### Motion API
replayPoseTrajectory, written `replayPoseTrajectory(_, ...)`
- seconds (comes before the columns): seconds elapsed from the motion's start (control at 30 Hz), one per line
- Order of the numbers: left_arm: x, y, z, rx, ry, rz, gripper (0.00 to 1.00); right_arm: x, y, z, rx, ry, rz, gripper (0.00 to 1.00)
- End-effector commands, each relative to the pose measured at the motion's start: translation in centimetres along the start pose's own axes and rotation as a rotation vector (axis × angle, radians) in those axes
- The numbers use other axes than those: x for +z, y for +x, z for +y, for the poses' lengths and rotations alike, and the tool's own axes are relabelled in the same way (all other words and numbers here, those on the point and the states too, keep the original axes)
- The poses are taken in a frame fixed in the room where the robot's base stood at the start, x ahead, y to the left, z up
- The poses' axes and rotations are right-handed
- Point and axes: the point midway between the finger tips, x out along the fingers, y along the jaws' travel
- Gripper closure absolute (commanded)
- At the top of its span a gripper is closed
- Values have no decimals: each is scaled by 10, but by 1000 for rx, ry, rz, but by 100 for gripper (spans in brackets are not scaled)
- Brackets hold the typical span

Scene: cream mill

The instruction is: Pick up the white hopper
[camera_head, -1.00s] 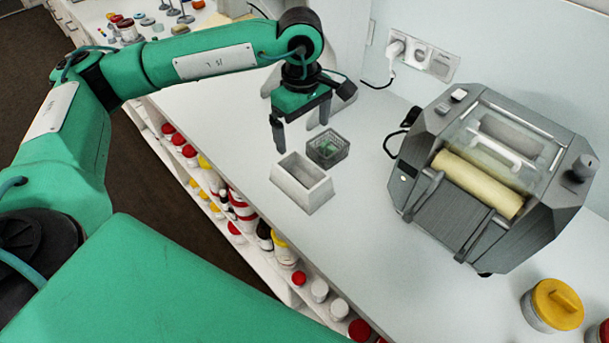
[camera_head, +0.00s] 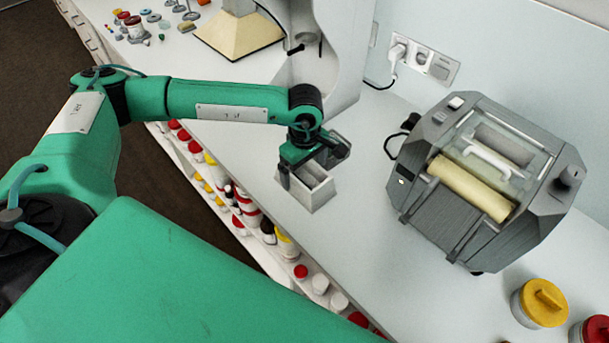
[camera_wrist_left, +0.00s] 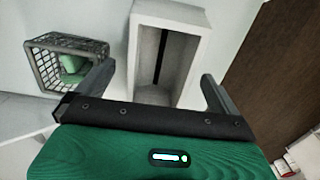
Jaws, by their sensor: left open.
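The white hopper (camera_head: 318,196) is a pale, open-topped box with flared sides, standing on the light counter. It also shows in the left wrist view (camera_wrist_left: 191,50), with a dark slot inside. My left gripper (camera_head: 308,172) is open and empty at the hopper's far end, partly covering it in the head view. In the left wrist view the two fingers (camera_wrist_left: 158,72) stand apart, one toward each side of the hopper. I cannot tell whether they touch it. My right gripper is in neither view.
A grey roller machine (camera_head: 470,235) and a yellow-lidded jar (camera_head: 540,302) stand to the right. A large pale machine (camera_head: 335,75) rises behind. Jars line shelves below the counter's edge.

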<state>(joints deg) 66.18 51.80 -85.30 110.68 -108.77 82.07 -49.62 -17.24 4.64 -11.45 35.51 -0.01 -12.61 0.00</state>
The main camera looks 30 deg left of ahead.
Motion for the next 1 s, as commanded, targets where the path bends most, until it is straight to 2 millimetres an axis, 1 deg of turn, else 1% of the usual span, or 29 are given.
replayPoseTrajectory(0.03,0,5,-1,-3,0,1,1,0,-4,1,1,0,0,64)
replayPoseTrajectory(0.13,0,11,0,0,1,0,1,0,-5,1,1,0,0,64)
replayPoseTrajectory(0.33,0,13,0,0,1,1,1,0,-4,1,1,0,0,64)
replayPoseTrajectory(0.37,0,13,0,0,1,1,3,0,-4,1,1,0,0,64)
replayPoseTrajectory(0.4,0,13,0,0,1,1,11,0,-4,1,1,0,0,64)
replayPoseTrajectory(0.57,0,13,0,0,0,1,43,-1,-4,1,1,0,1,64)
replayPoseTrajectory(0.6,0,13,0,0,0,1,50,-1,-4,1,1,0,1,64)
replayPoseTrajectory(0.63,0,13,0,0,0,0,54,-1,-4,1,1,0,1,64)
replayPoseTrajectory(0.87,0,12,0,1,0,0,54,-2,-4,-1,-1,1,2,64)
replayPoseTrajectory(1.0,0,7,1,2,0,0,54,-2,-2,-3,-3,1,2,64)
